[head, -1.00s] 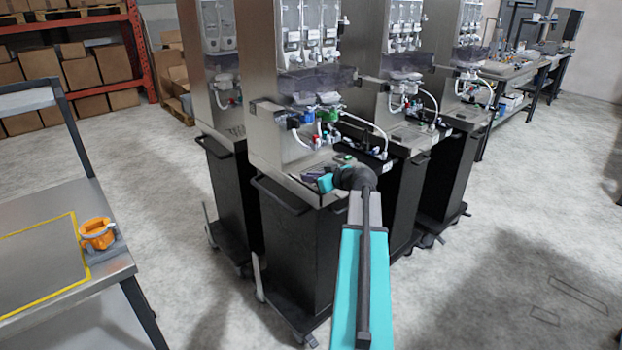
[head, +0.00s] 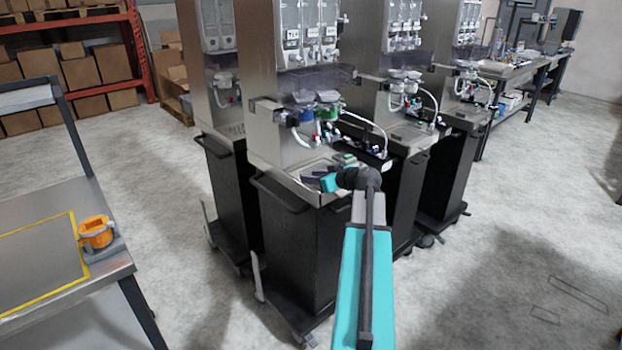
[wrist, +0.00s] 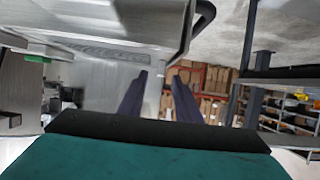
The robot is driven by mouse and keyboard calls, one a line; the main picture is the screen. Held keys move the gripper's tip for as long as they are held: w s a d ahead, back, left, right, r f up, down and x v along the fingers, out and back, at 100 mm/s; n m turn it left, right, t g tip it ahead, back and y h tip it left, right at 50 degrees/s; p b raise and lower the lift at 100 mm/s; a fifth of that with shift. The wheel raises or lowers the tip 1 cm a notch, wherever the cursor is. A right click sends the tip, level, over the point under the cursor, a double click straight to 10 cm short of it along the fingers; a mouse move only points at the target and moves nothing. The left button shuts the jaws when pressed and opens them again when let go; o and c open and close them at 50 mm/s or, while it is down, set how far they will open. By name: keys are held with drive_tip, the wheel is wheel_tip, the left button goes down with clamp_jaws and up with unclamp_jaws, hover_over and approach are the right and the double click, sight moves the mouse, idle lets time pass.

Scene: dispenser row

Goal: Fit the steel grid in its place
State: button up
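The nearest dispenser (head: 272,150) stands in the middle of the head view, with a shallow steel shelf under its nozzles. My gripper (head: 314,178) is low over the front of that shelf, its dark fingers partly hidden by the teal body and the wrist. In the wrist view my gripper (wrist: 160,82) shows two dark fingers apart, with nothing seen held between them. A grey steel panel with a dark textured strip (wrist: 95,53) lies beyond and left of the fingers. I cannot pick out the steel grid for certain.
More dispensers (head: 398,60) stand close on the right and behind. Hoses (head: 365,125) hang at the right of the shelf. A workbench (head: 110,275) at left holds an orange cup (head: 96,232) in a grey stand. The floor (head: 500,270) at right is clear.

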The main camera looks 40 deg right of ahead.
drive_tip(key=b+v, duration=0.2)
drive_tip(key=v, duration=1)
drive_tip(key=shift+a+r, duration=0.1)
